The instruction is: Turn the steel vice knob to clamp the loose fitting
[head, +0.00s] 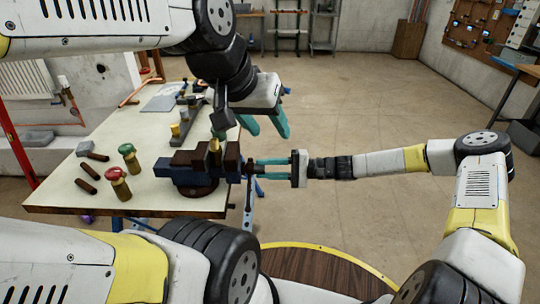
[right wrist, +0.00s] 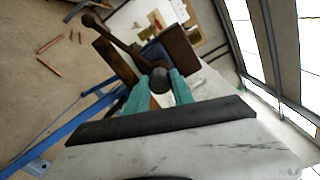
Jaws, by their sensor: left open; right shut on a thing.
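The vice (head: 190,176), with a blue body and brown jaws, stands at the table's front right edge. A brass fitting (head: 215,147) sits upright at its jaws; I cannot tell how firmly it is held. My right gripper (head: 258,168) reaches in from the right and is shut at the vice's handle end. In the right wrist view its teal fingers are around the dark round knob (right wrist: 160,80), with the handle bar (right wrist: 118,38) running up and left. My left gripper (head: 265,125) is open and empty, above and right of the vice, its fingers pointing down.
On the table (head: 100,202) stand a green-topped valve (head: 129,158) and a red-topped valve (head: 118,184), beside several short brown pieces (head: 86,186). A dark rack with brass fittings (head: 182,122) lies behind the vice.

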